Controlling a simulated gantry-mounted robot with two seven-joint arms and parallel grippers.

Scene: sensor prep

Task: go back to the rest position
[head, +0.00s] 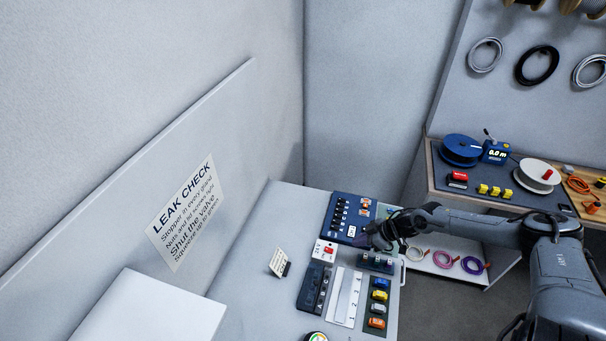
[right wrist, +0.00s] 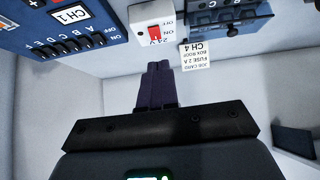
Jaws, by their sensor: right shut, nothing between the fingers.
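My right gripper (head: 372,236) reaches in from the right in the head view, over the right part of the grey bench (head: 240,270), by the blue switch panel (head: 342,222). In the right wrist view its dark fingers (right wrist: 157,82) are together with nothing between them. The fingertips show just below the white switch box (right wrist: 155,18) with a red rocker; I cannot tell whether they touch it. My left gripper is not in view.
A job card (head: 279,262) stands on the bench. A dark fuse block (head: 314,287) and a row of coloured blocks (head: 380,296) lie near. A side table (head: 500,185) holds spools. The bench's left part has free room.

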